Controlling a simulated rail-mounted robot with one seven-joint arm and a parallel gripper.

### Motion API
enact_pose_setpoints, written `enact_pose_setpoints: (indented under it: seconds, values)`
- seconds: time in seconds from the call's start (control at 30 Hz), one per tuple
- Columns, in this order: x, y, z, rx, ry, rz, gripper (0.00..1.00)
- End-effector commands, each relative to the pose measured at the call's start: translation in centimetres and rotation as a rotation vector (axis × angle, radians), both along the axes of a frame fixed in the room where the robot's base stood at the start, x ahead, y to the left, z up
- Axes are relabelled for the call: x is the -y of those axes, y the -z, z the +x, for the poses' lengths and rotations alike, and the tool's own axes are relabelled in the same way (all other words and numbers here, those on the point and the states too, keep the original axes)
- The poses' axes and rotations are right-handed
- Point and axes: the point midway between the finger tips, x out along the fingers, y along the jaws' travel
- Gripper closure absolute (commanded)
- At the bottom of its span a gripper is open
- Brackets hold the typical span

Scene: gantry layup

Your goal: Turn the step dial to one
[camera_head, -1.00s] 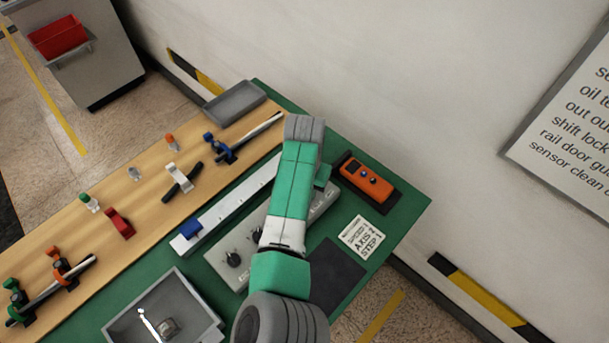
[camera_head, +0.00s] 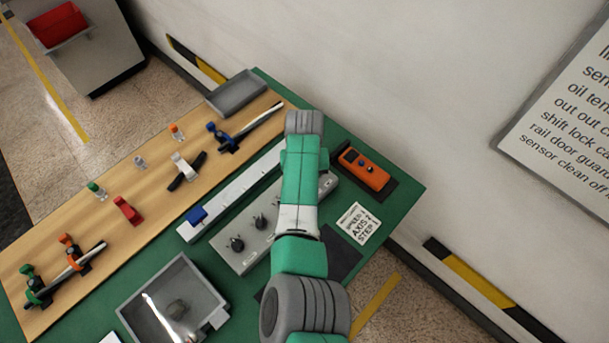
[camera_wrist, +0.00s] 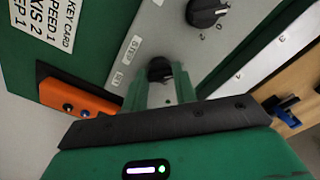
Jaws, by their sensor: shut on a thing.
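The step dial (camera_wrist: 159,70) is a dark round knob on the grey control panel (camera_wrist: 165,35), beside a "STEP" label (camera_wrist: 131,48) in the wrist view. My gripper (camera_wrist: 160,90) is shut on this dial, with a green finger on either side. The dial's pointer and scale are mostly hidden, so its setting cannot be read. Another black dial (camera_wrist: 207,12) with a white pointer sits further along the panel. In the head view, two dials (camera_head: 237,243) (camera_head: 260,221) show on the panel (camera_head: 232,260); my arm hides the step dial and gripper.
A key card (camera_head: 358,224) reading "AXIS 2" and "STEP 1" lies right of the arm. An orange handset (camera_head: 362,168) sits on a dark mat nearby. A blue slider block (camera_head: 196,215) is on a white rail. A grey tray (camera_head: 150,303) stands at the front left.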

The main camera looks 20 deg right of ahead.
Motion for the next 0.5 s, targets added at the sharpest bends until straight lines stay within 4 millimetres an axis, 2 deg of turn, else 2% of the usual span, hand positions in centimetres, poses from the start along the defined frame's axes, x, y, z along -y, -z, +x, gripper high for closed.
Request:
enact_pose_setpoints:
  seconds: [0.27, 0.3, 0.37, 0.5]
  values:
    - [0.01, -0.06, 0.04, 0.001, -0.001, 0.000, 0.95]
    - [0.01, -0.06, 0.04, 0.001, -0.001, 0.000, 0.64]
    - [0.01, -0.06, 0.04, 0.001, 0.000, 0.000, 0.53]
    - [0.01, -0.04, 0.03, 0.001, 0.000, 0.000, 0.50]
